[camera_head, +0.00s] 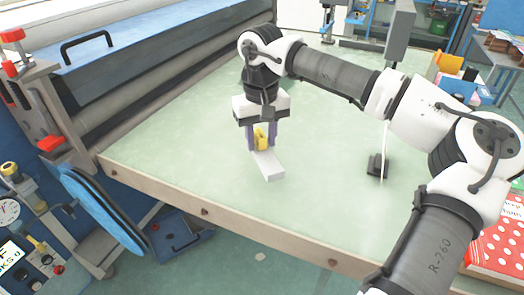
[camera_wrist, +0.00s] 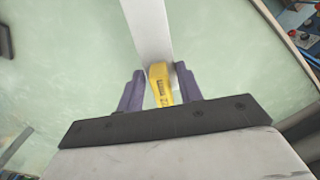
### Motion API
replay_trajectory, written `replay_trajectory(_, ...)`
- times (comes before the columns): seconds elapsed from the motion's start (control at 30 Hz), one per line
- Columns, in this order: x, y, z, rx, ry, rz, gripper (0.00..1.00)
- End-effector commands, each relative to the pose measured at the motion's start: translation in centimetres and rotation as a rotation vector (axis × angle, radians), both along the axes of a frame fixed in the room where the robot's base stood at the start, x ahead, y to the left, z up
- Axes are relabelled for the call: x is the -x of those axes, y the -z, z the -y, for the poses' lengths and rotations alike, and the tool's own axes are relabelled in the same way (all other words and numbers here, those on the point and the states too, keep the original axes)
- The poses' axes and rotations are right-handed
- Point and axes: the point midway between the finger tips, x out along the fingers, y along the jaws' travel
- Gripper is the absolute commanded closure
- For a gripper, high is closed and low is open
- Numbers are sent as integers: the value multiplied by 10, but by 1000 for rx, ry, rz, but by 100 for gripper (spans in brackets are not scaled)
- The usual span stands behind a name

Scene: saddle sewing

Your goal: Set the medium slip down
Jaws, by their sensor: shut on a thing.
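My gripper (camera_head: 261,137) points down over the pale green table, its two purple fingers shut on a small yellow piece with dark markings (camera_head: 260,138), which I take to be the medium slip. The yellow piece also shows in the wrist view (camera_wrist: 160,84) between the fingertips (camera_wrist: 160,88). A pale grey-white bar (camera_head: 269,166) extends out from under the yellow piece, towards the table's front edge; it also shows in the wrist view (camera_wrist: 150,30). I cannot tell whether the bar and yellow piece are joined, or whether the bar touches the table.
The green table top (camera_head: 185,150) is clear around the gripper. A dark stand with a thin upright post (camera_head: 376,165) is to the right. A grey machine with a blue cover (camera_head: 130,45) lines the back left. A red spotted box (camera_head: 497,245) is at the right.

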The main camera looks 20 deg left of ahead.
Motion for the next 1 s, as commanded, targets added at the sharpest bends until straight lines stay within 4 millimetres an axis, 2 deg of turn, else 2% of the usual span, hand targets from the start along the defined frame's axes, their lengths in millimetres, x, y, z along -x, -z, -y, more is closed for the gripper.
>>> replay_trajectory(0.23,0,18,0,1,0,-1,90)
replay_trajectory(0.43,0,47,0,-1,0,-1,90)
replay_trajectory(0.8,0,54,0,0,0,1,90)
replay_trajectory(0.83,0,54,0,0,0,1,63)
replay_trajectory(1.0,0,53,0,0,0,1,42)
